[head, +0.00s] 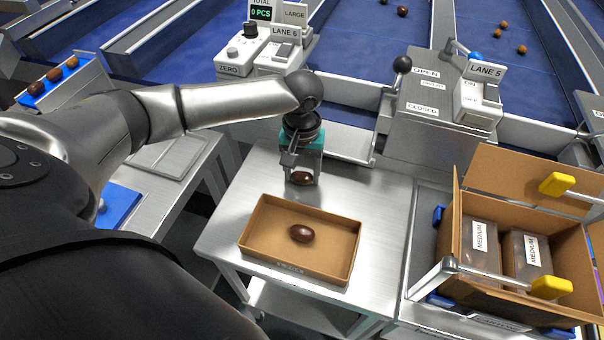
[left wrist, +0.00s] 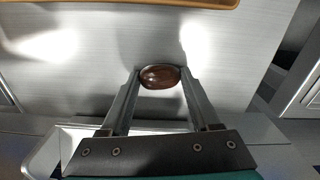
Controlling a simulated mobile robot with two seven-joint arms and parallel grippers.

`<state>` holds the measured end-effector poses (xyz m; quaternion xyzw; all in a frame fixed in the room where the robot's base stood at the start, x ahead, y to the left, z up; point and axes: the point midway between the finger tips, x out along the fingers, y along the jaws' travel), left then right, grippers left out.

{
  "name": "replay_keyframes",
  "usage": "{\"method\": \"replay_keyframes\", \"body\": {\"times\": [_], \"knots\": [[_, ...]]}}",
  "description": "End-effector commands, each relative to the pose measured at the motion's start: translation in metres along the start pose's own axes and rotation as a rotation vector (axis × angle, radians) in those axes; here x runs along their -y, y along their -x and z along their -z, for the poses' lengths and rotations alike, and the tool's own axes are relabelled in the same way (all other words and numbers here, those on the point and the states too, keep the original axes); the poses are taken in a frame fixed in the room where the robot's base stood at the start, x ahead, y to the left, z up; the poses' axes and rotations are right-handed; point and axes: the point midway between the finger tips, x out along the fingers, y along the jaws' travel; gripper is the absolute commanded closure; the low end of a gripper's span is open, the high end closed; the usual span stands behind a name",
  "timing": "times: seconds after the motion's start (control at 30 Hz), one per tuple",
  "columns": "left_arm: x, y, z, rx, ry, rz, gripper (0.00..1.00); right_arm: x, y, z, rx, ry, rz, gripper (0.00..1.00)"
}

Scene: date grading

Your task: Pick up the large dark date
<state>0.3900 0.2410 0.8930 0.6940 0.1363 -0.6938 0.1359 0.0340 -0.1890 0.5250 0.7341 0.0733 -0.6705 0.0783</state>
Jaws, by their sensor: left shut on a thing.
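The large dark date (left wrist: 160,77) is a glossy brown oval between the fingertips of my left gripper (left wrist: 160,80). It also shows in the head view (head: 301,178), low between the fingers, over the metal table behind the tray. My left gripper (head: 302,176) points down and is shut on this date. I cannot tell whether the date touches the table top. Another dark date (head: 301,233) lies in the brown tray (head: 262,262) in front of the gripper. My right gripper is not in view.
An open cardboard box (head: 455,225) with packs labelled MEDIUM stands at the right. A lever console labelled OPEN and CLOSED (head: 425,95) stands behind the table (head: 232,215). A LANE 6 scale (head: 245,50) is at the back. Bare table lies around the tray.

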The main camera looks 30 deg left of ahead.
Motion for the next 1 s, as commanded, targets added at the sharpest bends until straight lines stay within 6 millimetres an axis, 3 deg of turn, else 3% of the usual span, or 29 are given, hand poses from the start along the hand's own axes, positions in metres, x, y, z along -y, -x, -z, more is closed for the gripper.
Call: {"method": "replay_keyframes", "body": {"times": [0.23,0.7,1.0], "knots": [[0.000,0.026,0.001,-0.004,0.000,-0.002,0.56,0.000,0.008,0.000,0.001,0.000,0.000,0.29],[-0.001,0.155,0.001,-0.004,0.000,-0.003,0.56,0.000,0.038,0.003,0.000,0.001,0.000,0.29],[-0.001,0.197,0.000,0.000,0.000,-0.001,0.56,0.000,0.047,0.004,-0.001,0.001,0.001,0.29]]}}
